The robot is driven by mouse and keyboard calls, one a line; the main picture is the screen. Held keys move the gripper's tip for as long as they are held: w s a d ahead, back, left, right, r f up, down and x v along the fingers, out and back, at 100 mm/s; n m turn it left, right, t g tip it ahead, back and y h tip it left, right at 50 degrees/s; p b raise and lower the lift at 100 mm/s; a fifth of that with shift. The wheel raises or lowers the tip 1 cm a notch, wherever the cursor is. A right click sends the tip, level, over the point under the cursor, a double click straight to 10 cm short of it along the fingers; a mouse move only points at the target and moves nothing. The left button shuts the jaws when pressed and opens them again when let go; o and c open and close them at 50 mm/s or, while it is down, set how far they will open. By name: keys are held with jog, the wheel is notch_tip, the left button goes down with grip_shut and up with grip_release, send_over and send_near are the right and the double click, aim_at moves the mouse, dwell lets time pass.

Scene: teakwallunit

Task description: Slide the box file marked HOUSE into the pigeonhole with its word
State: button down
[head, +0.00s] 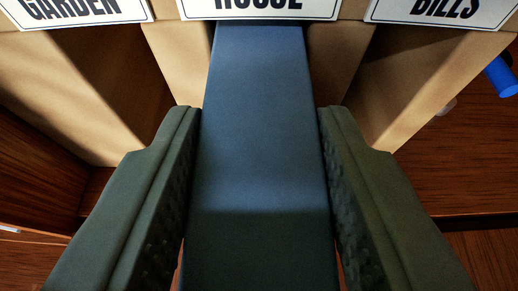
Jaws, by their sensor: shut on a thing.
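My gripper (260,112) is shut on a blue box file (262,130), with one dark green finger against each side. The file's far end reaches into the middle pigeonhole (335,55), under the white label reading HOUSE (260,7), whose top is cut off. How deep the far end lies is hidden by the label and the upper edge. The near end runs out of the bottom of the picture. No word shows on the face of the file that I see.
The left pigeonhole is labelled GARDEN (85,10) and the right one BILLS (440,12); both look empty where I see in. Light wooden dividers (175,50) flank the file closely. A blue cylindrical thing (503,77) is at the right edge. Dark reddish wood lies below.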

jog(key=s, duration=0.7)
jog(key=shift+s, duration=0.3)
dwell(1.4)
jog(key=shift+r, duration=0.1)
jog(key=shift+w, duration=1.75)
dwell(3.8)
